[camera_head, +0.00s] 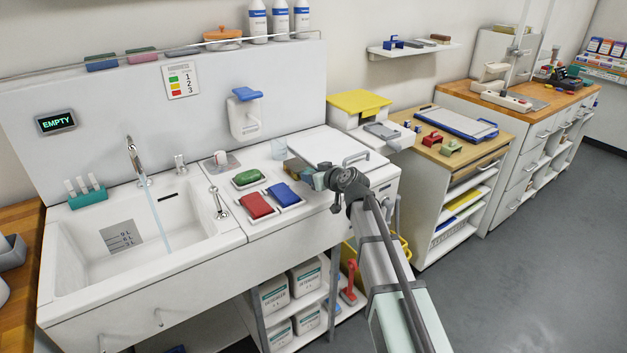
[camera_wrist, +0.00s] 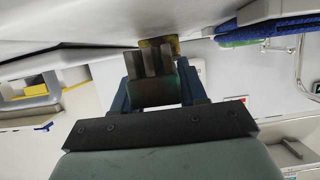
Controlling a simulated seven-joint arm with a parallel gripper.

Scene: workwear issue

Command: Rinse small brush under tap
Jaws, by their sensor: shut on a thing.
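My gripper (camera_head: 318,177) is over the right part of the white sink counter, beside the white lid with a handle. The tap (camera_head: 136,160) stands at the back of the white sink (camera_head: 85,272), well to the left. A stream of water (camera_head: 160,225) runs from it into the basin.
A green pad (camera_head: 247,178), a red pad (camera_head: 257,205) and a blue pad (camera_head: 284,194) lie on the counter between my gripper and the sink. A small lever tap (camera_head: 217,203) stands at the sink's right rim.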

